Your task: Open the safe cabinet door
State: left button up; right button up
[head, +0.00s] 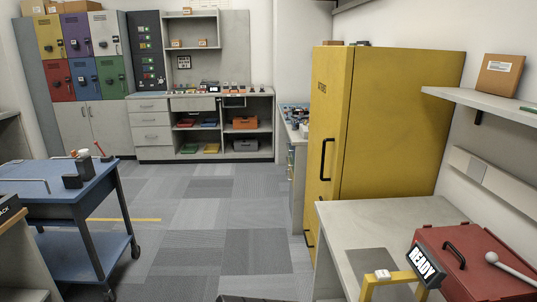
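A tall yellow cabinet (400,125) stands at the right; I take it to be the safe cabinet. Its door (333,110) is the narrow face turned to the left, seen at a steep angle, and looks shut. A black upright bar handle (325,158) sits about halfway up the door. Small dark lettering runs near the top of the door, too small to read. Neither of my grippers is in view.
A blue cart (85,190) is at left. Grey carpet (215,225) between them is clear. Shelving and lockers line the back wall.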

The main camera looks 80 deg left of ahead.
aim_at(332, 66)
jog(key=j+u, duration=0.1)
jog(key=u, duration=2.2)
